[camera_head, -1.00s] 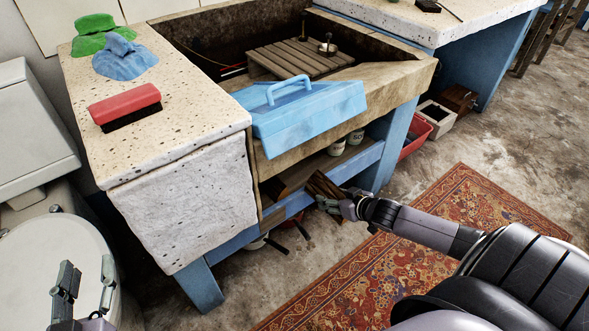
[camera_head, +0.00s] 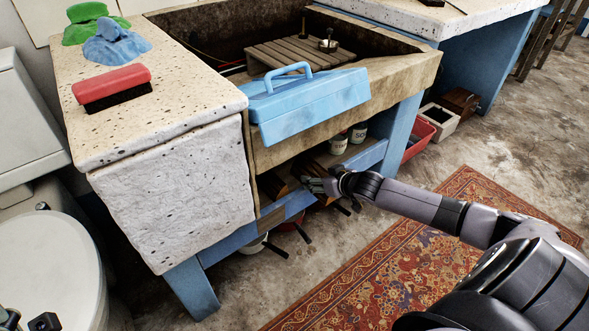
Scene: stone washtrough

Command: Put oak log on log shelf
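The log shelf (camera_head: 365,155) is the blue-framed board under the stone trough. The oak log (camera_head: 318,163), brown and rough, is at the shelf's front opening, partly covered by my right gripper (camera_head: 308,183). The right gripper appears shut on the log, its fingers at the shelf's front rail. I cannot tell whether the log touches the shelf board. Another piece of wood (camera_head: 271,186) lies on the shelf to the left. My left gripper (camera_head: 27,319) is at the bottom left corner, cut by the frame edge, its fingertips apart and empty.
A blue toolbox (camera_head: 310,103) sits on the trough's front edge above. Buckets and dark handles (camera_head: 276,250) are below the shelf. The toilet (camera_head: 50,265) is at left. The rug (camera_head: 390,275) lies in front.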

